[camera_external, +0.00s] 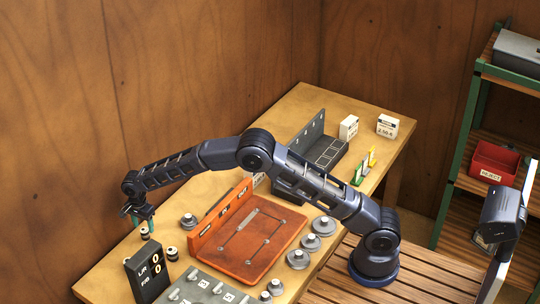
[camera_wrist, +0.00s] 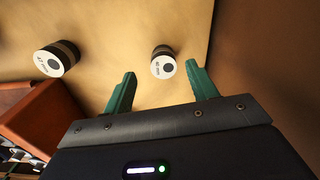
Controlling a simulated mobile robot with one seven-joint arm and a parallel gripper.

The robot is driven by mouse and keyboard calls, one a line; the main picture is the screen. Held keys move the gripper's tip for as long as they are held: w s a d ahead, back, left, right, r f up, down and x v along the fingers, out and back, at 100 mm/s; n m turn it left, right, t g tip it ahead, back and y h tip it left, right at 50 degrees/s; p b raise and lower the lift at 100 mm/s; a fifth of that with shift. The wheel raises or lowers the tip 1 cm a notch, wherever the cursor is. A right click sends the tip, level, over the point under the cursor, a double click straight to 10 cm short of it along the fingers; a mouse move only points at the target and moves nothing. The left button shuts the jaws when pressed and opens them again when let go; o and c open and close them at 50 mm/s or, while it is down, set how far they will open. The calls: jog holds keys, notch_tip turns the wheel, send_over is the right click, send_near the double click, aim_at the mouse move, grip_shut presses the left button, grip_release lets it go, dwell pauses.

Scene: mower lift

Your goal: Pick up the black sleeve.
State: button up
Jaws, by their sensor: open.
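Two small dark sleeves with white tops stand on the wooden table, and I cannot tell which the task means. One sleeve (camera_external: 144,233) stands just below my gripper (camera_external: 139,214); the other (camera_external: 172,253) stands to its right and nearer. In the wrist view, one sleeve (camera_wrist: 163,62) shows between the green fingertips of my gripper (camera_wrist: 160,70), and the other sleeve (camera_wrist: 56,59) lies left, outside the fingers. Their white faces carry small print, hard to read. My gripper is open, points down and holds nothing.
A black counter box (camera_external: 150,272) and a grey board with pegs (camera_external: 207,288) stand at the front. An orange fixture (camera_external: 262,248) lies right of the sleeves, with several metal discs (camera_external: 298,259) around it. A wooden wall (camera_external: 70,150) rises behind the table.

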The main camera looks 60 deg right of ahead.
aim_at(144, 230)
jog(key=shift+w+d+f, duration=0.1)
jog(key=shift+w+f, duration=0.05)
jog(key=shift+f, duration=1.15)
jog(key=shift+w+d+f, duration=0.1)
jog(key=shift+f, duration=1.2)
grip_shut()
